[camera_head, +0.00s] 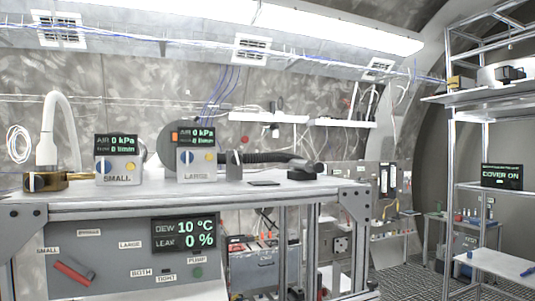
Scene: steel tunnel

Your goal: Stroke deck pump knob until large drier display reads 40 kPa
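The large drier (197,167) stands on the bench, a grey box labelled LARGE with a blue and a yellow round part on its front. Its display (197,138) reads AIR 0 kPa, with 0 l/min below. A black low device (305,170) sits at the right end by a dark ribbed hose. I cannot tell which of these is the deck pump knob. Neither of my grippers is in view.
The small drier (119,171) stands left of the large one, its display also reading 0 kPa. The front panel (110,265) has a red lever (74,273), a green button (198,273) below PUMP, and a DEW 10 °C, LEAK 0 % display. A rack (485,185) stands right.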

